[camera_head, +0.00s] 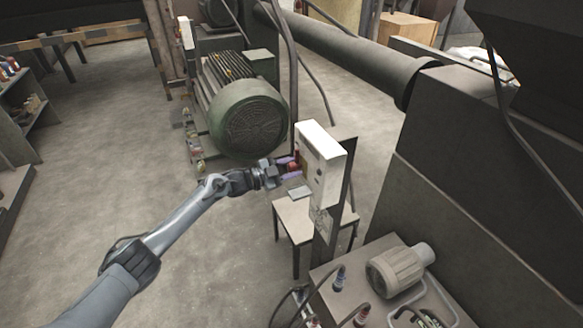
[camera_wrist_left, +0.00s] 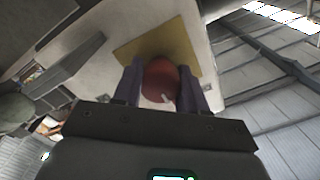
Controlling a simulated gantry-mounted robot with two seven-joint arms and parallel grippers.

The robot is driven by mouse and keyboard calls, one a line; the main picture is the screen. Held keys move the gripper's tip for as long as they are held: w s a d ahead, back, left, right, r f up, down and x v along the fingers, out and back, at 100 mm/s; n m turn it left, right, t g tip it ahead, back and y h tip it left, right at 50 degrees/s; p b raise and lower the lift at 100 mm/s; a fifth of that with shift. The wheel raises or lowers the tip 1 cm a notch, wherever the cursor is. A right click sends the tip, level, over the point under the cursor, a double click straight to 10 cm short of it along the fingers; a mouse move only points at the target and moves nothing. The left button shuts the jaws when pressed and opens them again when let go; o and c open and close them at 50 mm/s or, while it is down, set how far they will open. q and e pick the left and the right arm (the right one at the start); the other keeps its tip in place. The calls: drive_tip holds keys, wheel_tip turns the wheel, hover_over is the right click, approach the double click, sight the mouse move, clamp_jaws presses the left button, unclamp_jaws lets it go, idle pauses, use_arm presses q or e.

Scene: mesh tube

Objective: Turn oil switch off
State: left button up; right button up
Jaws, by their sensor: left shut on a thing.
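The oil switch is a red knob on a yellow plate on the front of a white control box (camera_head: 323,166). In the left wrist view the red knob (camera_wrist_left: 160,82) sits between my two purple-grey fingers, with a small white mark on its lower edge. The yellow plate (camera_wrist_left: 186,40) shows behind it. My left gripper (camera_head: 291,166) reaches the box from the left and is shut on the knob, one finger on each side. In the head view the fingers partly hide the knob. My right gripper is not in view.
A small table (camera_head: 296,220) stands below the box. A large green motor (camera_head: 247,115) stands behind my left gripper. A big dark machine (camera_head: 490,190) fills the right side, with a small grey motor (camera_head: 400,268) at lower right. The floor on the left is open.

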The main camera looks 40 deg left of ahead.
use_arm(q)
drive_tip(key=o, duration=0.8)
drive_tip(key=shift+d+r, duration=0.1)
drive_tip(key=shift+r, duration=0.25)
drive_tip(key=shift+o, duration=1.2)
drive_tip(key=shift+f, duration=0.2)
drive_tip(key=shift+s, duration=0.1)
drive_tip(key=shift+s+a+f, duration=0.1)
drive_tip(key=shift+s+a, duration=0.2)
drive_tip(key=shift+s, duration=0.1)
drive_tip(key=p+v, duration=0.2)
drive_tip(key=v, duration=0.7)
drive_tip(key=shift+s+a, duration=0.15)
drive_tip(key=shift+s, duration=0.2)
